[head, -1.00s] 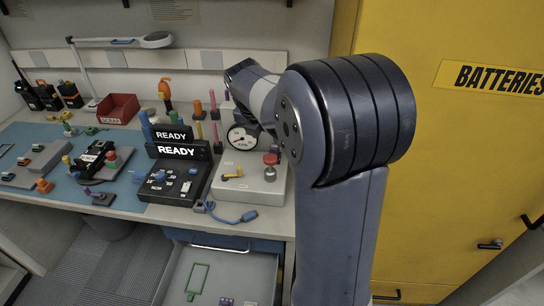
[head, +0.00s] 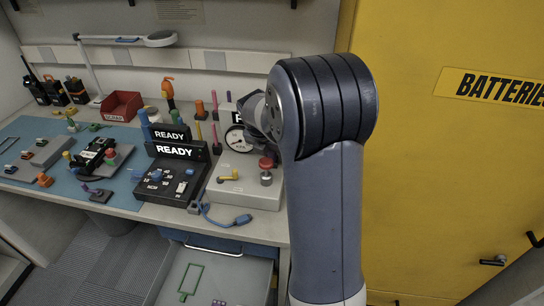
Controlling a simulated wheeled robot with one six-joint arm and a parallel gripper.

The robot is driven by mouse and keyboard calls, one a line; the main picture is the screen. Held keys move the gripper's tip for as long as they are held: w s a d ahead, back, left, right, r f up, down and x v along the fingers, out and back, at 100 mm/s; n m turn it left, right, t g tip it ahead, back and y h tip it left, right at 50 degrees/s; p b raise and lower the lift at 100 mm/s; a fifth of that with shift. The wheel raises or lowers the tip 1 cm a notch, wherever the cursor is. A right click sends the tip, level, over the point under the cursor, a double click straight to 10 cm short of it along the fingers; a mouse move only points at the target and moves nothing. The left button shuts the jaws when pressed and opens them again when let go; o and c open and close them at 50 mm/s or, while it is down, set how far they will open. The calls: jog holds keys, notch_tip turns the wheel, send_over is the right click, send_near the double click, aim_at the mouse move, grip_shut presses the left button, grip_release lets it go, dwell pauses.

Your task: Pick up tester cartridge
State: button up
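I cannot tell for certain which object is the tester cartridge. A black tester unit with lit READY signs (head: 175,151) stands on the bench, with a dial and small blocks on its sloped face. Beside it is a grey box (head: 240,190) with a yellow lever, a red knob and a round gauge (head: 238,138). My arm stands in front of the bench's right end, its forearm pointing away towards the back. My gripper is hidden behind my own arm.
An open drawer (head: 228,275) below the bench holds a green outline. A blue cable plug (head: 242,219) lies at the bench edge. A red bin (head: 122,106), a lamp (head: 160,39) and a blue mat (head: 125,195) are left. A yellow BATTERIES cabinet (head: 440,180) stands right.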

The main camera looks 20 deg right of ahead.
jog(key=c, duration=1)
